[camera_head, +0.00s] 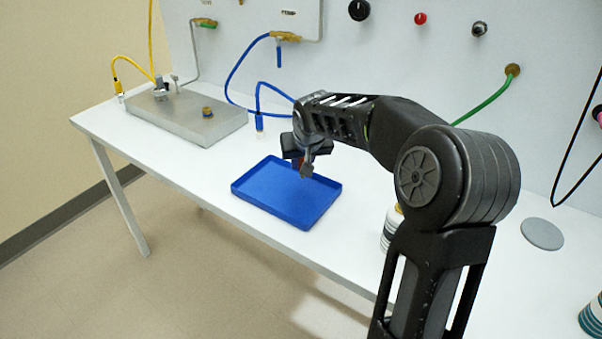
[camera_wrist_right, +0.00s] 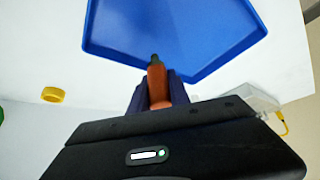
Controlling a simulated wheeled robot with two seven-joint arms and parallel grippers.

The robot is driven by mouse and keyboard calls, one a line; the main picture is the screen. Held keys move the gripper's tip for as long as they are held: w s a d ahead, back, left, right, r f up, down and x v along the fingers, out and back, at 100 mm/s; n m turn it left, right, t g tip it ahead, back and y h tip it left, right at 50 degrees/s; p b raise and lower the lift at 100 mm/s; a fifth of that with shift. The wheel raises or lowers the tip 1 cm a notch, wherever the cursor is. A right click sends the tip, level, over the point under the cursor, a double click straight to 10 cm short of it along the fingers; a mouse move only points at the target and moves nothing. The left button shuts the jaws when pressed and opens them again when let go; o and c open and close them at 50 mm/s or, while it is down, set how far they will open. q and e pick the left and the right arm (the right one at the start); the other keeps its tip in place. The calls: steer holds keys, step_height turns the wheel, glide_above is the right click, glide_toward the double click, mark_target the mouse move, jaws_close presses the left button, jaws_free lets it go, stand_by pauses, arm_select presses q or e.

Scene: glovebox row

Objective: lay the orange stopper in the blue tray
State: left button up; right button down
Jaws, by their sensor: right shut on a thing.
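The blue tray (camera_head: 262,206) lies flat on the white bench, and its inside looks empty. It also shows at the top of the right wrist view (camera_wrist_right: 185,35). My right gripper (camera_head: 305,168) is above the tray's far right part in the head view. In the right wrist view it is shut on the orange stopper (camera_wrist_right: 157,82), which has a dark tip and overlaps the tray's near edge in the picture. In the head view the stopper is almost wholly hidden by the gripper. Whether it touches the tray cannot be told. My left gripper is in neither view.
A grey metal box (camera_head: 190,118) with a brass fitting stands left of the tray. Blue hoses (camera_head: 236,72) hang behind the tray. A white striped container (camera_head: 391,226) is partly hidden behind my right arm. A grey disc (camera_head: 542,233) lies at right. The bench's front edge is close to the tray.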

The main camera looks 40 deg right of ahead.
steer(key=shift+f, duration=1.9)
steer(key=shift+f, duration=0.2)
steer(key=c, duration=1.5)
jaws_free()
steer(key=shift+r, duration=0.1)
steer(key=shift+r, duration=0.1)
